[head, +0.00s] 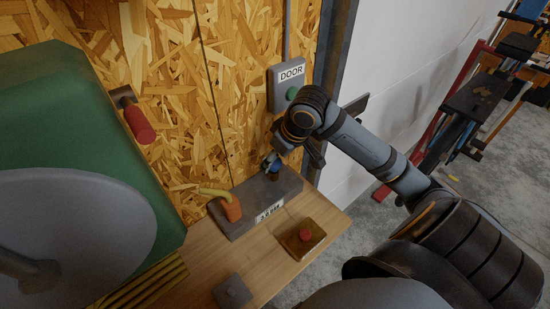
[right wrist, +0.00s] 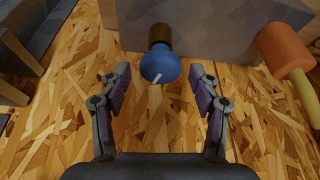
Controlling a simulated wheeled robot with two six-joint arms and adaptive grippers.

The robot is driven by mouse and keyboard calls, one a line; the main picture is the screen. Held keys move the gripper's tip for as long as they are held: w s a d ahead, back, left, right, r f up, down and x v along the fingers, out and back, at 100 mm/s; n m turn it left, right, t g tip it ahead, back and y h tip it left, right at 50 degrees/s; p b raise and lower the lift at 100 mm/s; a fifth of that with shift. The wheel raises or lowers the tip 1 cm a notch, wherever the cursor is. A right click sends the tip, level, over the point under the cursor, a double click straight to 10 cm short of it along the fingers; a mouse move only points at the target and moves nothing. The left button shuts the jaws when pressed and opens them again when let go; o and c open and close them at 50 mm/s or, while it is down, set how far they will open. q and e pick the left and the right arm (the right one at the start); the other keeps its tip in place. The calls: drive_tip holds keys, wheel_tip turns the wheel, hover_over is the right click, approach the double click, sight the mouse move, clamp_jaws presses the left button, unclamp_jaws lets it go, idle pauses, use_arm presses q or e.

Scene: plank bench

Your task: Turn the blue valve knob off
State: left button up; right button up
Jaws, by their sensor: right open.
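The blue valve knob (head: 271,164) stands on top of a grey block (head: 235,222) on the plank bench. In the right wrist view the blue knob (right wrist: 160,63) is round, with a white line on its face and a brown stem behind it. My right gripper (right wrist: 159,84) is open, with one finger on each side of the knob and a visible gap on both sides. In the head view my right gripper (head: 277,158) is over the knob and partly hidden by its own wrist. My left gripper is in neither view.
An orange part with a yellow lever (head: 230,207) stands left of the knob on the same block. A green machine (head: 85,110) fills the left.

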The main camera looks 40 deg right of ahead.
drive_tip(key=shift+w+f, duration=0.15)
drive_tip(key=shift+f, duration=0.3)
drive_tip(key=c, duration=1.1)
drive_tip(key=shift+r+n+p, duration=0.4)
drive_tip(key=shift+n+p, duration=0.4)
drive_tip(key=shift+p, duration=0.4)
drive_tip(key=shift+f+n+y+p, duration=0.15)
drive_tip(key=shift+n+y+p, duration=0.2)
drive_tip(key=shift+n+y, duration=0.05)
drive_tip(key=shift+f+n, duration=0.2)
drive_tip(key=shift+n, duration=0.2)
drive_tip(key=o, duration=1.1)
